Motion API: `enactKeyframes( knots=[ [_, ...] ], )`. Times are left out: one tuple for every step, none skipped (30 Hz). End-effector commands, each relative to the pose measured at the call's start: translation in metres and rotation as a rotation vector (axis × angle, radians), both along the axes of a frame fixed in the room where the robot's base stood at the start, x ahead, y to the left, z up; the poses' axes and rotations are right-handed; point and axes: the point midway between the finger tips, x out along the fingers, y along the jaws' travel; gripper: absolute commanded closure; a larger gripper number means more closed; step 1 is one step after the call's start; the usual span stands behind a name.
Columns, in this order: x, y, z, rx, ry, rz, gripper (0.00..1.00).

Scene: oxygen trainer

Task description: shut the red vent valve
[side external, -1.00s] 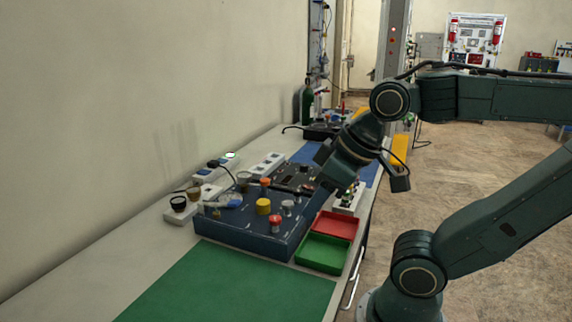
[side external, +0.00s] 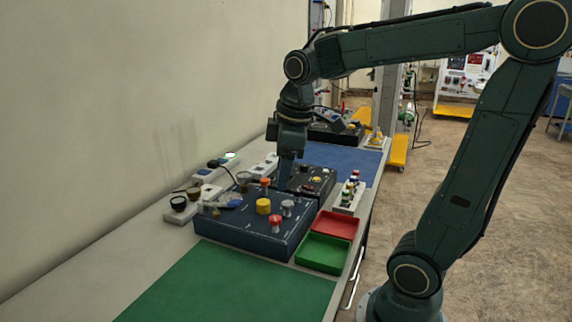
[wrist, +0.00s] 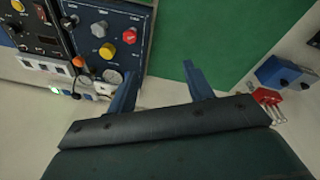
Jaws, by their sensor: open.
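The red vent valve (side external: 275,219) is a red knob on a pale stem, on top of the dark blue panel box (side external: 230,239), near its front right part. It also shows in the wrist view (wrist: 130,37), at the upper left. My gripper (side external: 284,184) points down over the far side of the box, behind the red knob and apart from it. In the wrist view its two blue fingers (wrist: 160,70) are spread with nothing between them. The fingertips are partly hard to make out against the box in the side view.
A yellow knob (side external: 263,206), a grey knob (side external: 287,204) and an orange knob (side external: 265,181) stand near the red one. A red tray (side external: 335,225) and a green tray (side external: 322,254) sit to the right. The green mat (side external: 225,290) in front is clear.

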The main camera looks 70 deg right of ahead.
Motion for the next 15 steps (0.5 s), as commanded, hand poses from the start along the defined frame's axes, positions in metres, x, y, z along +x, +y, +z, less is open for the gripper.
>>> enactKeyframes(
  knots=[
    [0.008,-0.009,-0.003,-0.003,0.028,0.028,0.48],
    [0.013,-0.013,-0.005,-0.005,0.043,0.047,0.48],
    [0.018,-0.02,-0.007,-0.008,0.062,0.075,0.48],
    [0.023,-0.025,-0.008,-0.009,0.074,0.095,0.48],
    [0.027,-0.029,-0.01,-0.01,0.089,0.115,0.48],
    [0.032,-0.036,-0.013,-0.009,0.107,0.144,0.48],
    [0.036,-0.041,-0.016,-0.008,0.121,0.164,0.48],
    [0.039,-0.046,-0.018,-0.007,0.132,0.185,0.48],
    [0.044,-0.053,-0.021,-0.005,0.148,0.209,0.48],
    [0.046,-0.057,-0.023,-0.003,0.159,0.228,0.48],
    [0.049,-0.061,-0.025,0.0,0.168,0.246,0.48],
    [0.052,-0.067,-0.028,0.001,0.18,0.266,0.48],
    [0.054,-0.07,-0.03,0.003,0.186,0.281,0.48],
    [0.056,-0.073,-0.032,0.005,0.194,0.293,0.48],
    [0.058,-0.077,-0.034,0.008,0.2,0.309,0.48]
  ],
)
